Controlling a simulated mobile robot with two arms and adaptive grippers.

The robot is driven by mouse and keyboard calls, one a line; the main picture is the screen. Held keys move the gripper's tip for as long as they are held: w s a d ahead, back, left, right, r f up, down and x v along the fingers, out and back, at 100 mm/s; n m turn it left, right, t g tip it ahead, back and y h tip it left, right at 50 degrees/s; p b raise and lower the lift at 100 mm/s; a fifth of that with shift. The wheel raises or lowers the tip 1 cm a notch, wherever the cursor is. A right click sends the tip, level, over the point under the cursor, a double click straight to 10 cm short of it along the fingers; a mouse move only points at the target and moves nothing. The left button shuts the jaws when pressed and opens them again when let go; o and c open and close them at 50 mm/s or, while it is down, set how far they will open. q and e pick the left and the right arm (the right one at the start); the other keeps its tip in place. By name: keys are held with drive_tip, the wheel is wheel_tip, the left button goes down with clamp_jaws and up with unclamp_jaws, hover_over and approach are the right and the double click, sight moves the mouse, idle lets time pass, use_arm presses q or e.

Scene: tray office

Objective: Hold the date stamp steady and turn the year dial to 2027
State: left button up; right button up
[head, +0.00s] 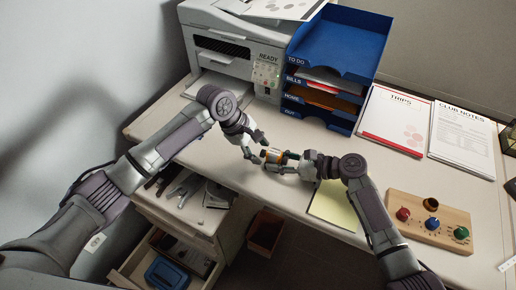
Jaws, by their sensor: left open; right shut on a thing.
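The date stamp (271,156) is a small thing with an orange-gold body and dark parts, lying sideways above the desk near its front edge. My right gripper (284,162) comes from the right and is shut on the stamp. My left gripper (257,147) is open, at the stamp's left end, with its fingers spread close to it. I cannot tell whether the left fingers touch it. The year dial and its digits are too small to read, and the fingers partly hide the stamp.
A printer (235,45) and blue letter trays (340,45) stand at the back. Papers (395,118) lie at right, near a wooden block with coloured knobs (430,220). A yellow pad (333,205) lies by my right arm. An open drawer (135,265) is below left.

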use_arm(q)
drive_tip(key=v, duration=1.2)
use_arm(e)
drive_tip(key=o, duration=0.9)
drive_tip(key=shift+o, duration=0.2)
